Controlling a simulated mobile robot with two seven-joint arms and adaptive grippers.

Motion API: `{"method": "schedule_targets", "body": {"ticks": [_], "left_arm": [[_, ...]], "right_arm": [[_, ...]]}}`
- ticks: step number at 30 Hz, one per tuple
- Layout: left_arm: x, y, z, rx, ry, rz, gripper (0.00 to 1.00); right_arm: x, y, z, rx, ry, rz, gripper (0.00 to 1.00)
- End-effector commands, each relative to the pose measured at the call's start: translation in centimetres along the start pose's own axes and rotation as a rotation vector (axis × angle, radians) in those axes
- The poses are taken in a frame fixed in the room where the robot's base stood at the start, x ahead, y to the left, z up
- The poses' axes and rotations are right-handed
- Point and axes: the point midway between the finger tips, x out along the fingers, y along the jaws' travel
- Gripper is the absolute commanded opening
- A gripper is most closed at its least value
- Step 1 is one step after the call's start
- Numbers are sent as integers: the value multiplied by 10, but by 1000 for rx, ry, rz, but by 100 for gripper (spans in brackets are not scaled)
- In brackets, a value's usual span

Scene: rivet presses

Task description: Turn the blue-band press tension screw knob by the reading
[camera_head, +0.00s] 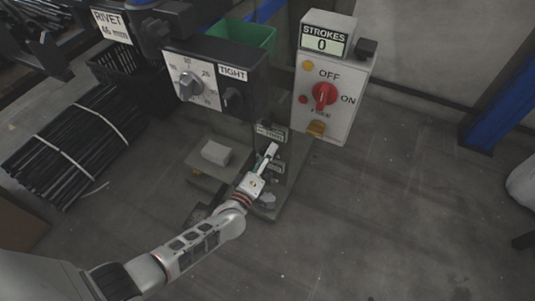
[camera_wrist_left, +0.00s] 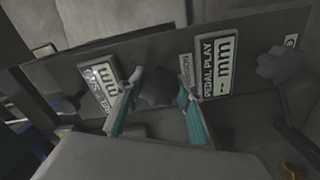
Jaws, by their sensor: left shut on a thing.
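My left gripper (camera_head: 268,155) reaches the low front panel of the press in the head view. In the left wrist view, its two teal-tipped fingers (camera_wrist_left: 157,108) are shut on a dark lobed knob (camera_wrist_left: 155,88). The knob sits between two label plates; the right one (camera_wrist_left: 213,66) reads "PEDAL PLAY -- mm", and the left one (camera_wrist_left: 100,82) also ends in "mm". A second dark knob (camera_wrist_left: 277,65) is to the right, clear of the fingers. I cannot read a label naming the held knob. My right gripper is not in view.
Above stands a dark box (camera_head: 223,75) with a grey dial and a "TIGHT" plate. A control box (camera_head: 325,75) shows "STROKES 0" and a red OFF/ON switch. Black rods (camera_head: 75,145) lie bundled at left.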

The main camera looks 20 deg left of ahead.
Motion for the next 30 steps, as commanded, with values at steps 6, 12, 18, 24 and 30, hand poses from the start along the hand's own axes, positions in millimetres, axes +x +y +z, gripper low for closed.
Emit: {"method": "schedule_targets", "body": {"ticks": [6, 12, 18, 24, 30], "left_arm": [[0, 1, 0, 61, 0, 1, 14], [0, 1, 1, 80, -1, 1, 14], [0, 1, 1, 80, -1, 1, 14], [0, 1, 1, 79, -1, 1, 53], [0, 0, 0, 79, 0, 1, 53]], "right_arm": [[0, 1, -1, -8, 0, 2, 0], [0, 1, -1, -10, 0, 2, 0], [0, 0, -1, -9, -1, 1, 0], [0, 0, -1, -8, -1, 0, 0], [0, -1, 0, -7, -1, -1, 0]]}}
